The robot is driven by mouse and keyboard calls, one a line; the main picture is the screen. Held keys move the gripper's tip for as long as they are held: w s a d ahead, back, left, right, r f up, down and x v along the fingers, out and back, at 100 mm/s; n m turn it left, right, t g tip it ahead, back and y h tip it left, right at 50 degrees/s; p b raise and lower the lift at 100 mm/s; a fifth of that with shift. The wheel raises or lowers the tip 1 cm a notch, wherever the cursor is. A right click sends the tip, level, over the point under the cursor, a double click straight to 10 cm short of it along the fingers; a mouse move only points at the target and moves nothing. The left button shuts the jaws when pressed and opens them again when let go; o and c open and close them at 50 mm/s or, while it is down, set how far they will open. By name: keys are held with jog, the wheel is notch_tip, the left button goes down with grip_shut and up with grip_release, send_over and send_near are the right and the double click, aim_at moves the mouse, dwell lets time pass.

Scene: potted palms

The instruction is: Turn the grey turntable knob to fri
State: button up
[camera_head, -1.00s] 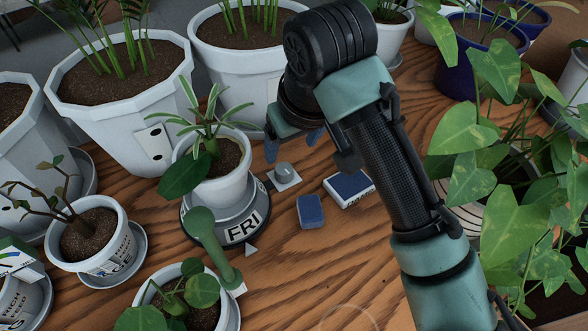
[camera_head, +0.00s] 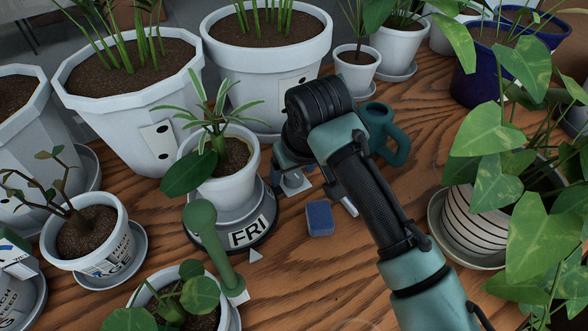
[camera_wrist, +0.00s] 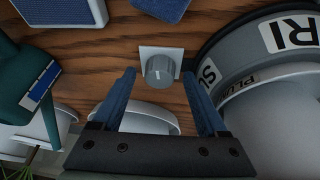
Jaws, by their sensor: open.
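The grey knob (camera_head: 292,181) sits on a small white plate beside the turntable, partly hidden by my gripper in the head view. It shows clearly in the wrist view (camera_wrist: 159,71) with a pale mark on top. My gripper (camera_head: 291,174) is open above it. In the wrist view its two blue fingers flank the knob, with a gap on each side. The grey turntable (camera_head: 225,207) carries a white potted plant (camera_head: 222,180). Its FRI label (camera_head: 250,232) faces the white triangular pointer (camera_head: 256,255). SU and RI letters show on its rim in the wrist view.
A blue sponge (camera_head: 320,218) lies near the knob. A teal mug (camera_head: 386,135) stands behind my arm. A green upright object (camera_head: 208,240) stands before the turntable. Large white pots (camera_head: 135,110) stand behind; a striped pot (camera_head: 478,222) is at right. Bare wood lies at front centre.

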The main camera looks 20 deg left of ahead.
grip_shut()
jog(key=shift+r+p, duration=0.15)
jog(key=shift+p, duration=0.45)
jog(key=shift+m+p, duration=0.55)
jog(key=shift+m, duration=0.15)
jog(key=shift+f, duration=0.2)
grip_release()
